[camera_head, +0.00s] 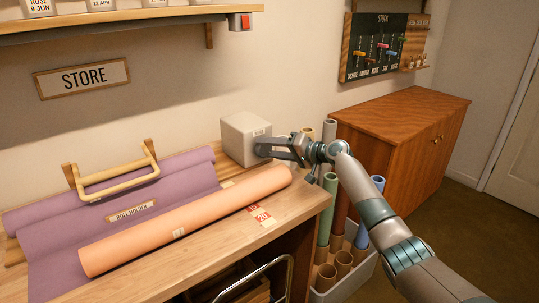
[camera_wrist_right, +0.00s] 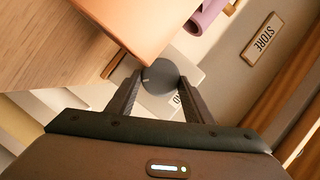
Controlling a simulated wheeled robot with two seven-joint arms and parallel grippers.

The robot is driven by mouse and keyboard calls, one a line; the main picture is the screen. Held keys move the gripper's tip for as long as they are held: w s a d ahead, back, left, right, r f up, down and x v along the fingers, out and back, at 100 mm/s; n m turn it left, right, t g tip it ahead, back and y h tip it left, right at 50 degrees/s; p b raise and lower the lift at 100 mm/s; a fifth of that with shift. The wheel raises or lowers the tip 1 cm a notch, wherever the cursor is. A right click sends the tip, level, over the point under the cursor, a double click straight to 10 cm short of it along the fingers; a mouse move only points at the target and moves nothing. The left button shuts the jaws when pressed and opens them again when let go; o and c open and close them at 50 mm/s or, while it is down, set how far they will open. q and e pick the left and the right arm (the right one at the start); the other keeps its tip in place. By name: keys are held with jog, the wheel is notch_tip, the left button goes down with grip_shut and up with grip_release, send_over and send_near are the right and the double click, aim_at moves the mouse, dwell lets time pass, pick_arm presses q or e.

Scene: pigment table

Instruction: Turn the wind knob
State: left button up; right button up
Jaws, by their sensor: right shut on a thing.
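The wind knob (camera_wrist_right: 158,74) is a dark round knob with a light mark, on the face of a pale grey box (camera_head: 240,135) at the back right of the wooden table. My right gripper (camera_head: 266,147) reaches in from the right at the box's front. In the wrist view my right gripper (camera_wrist_right: 160,82) has one finger on each side of the knob and is shut on it. My left gripper is not in view.
A peach roll (camera_head: 185,220) lies along the table (camera_head: 225,250) close to my right gripper. Purple sheeting (camera_head: 60,235) and a wooden handle (camera_head: 118,178) are at the left. Upright tubes (camera_head: 328,205) stand right of the table, before a wooden cabinet (camera_head: 400,120).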

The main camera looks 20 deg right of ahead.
jog(key=m+b, duration=0.1)
jog(key=f+m+y+b, duration=0.1)
jog(key=m, duration=0.1)
jog(key=shift+d+b, duration=0.1)
jog(key=shift+b, duration=0.25)
jog(key=shift+m+t+y+b, duration=0.5)
jog(key=shift+m+t+b, duration=0.15)
jog(key=shift+m, duration=1.05)
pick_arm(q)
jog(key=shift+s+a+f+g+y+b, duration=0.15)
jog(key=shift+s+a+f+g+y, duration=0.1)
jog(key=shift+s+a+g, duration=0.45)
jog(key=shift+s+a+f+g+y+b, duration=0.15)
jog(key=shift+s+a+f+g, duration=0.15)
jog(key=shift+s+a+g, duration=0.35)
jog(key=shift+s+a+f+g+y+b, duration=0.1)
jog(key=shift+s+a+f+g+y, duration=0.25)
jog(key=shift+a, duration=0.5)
pick_arm(e)
jog(key=shift+m+t+y, duration=0.25)
jog(key=shift+m+y, duration=0.05)
jog(key=shift+m, duration=0.2)
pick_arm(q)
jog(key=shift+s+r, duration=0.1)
pick_arm(e)
jog(key=o, duration=1)
jog(key=shift+o, duration=0.2)
jog(key=shift+d, duration=0.1)
